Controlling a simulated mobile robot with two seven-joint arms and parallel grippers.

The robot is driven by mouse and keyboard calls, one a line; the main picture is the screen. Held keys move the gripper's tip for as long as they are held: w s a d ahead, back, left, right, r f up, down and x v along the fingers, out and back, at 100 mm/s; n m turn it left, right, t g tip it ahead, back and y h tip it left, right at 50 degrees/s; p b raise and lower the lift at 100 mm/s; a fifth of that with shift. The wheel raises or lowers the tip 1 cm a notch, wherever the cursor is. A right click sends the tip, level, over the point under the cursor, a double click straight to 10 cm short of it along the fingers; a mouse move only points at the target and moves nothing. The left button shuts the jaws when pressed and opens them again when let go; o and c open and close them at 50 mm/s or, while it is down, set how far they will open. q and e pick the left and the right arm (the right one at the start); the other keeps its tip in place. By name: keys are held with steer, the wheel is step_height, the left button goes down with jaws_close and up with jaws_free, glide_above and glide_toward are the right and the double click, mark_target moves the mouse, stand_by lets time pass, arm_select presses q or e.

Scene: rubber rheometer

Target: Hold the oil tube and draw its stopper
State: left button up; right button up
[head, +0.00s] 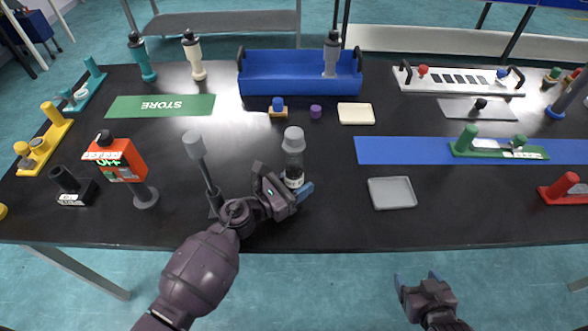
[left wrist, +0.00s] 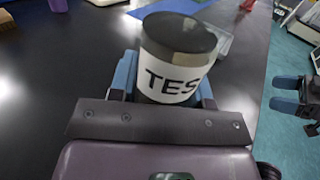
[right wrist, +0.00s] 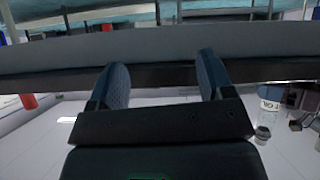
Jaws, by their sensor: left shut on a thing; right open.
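A tube with a grey stopper (head: 293,138), dark body and white label (head: 293,179) stands upright near the table's front middle. My left gripper (head: 288,190) is shut around its lower part. In the left wrist view, a cylinder (left wrist: 180,62) with a dark round end and a white label reading "TES" sits between the blue fingers; the rest of the label is out of sight. The stopper sits on the tube. My right gripper (head: 418,279) is open and empty, in front of the table edge; its spread fingers also show in the right wrist view (right wrist: 163,80).
Left of my left gripper stands a grey-capped rod (head: 194,146). An orange dispenser (head: 116,155) is further left. A grey tray (head: 392,193) lies to the right, a blue rack (head: 300,80) at the back. The dark table between tube and tray is clear.

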steer(key=shift+s, duration=0.2)
steer(key=shift+s+f, duration=0.2)
steer(key=shift+s, duration=0.05)
steer(key=shift+c, duration=0.2)
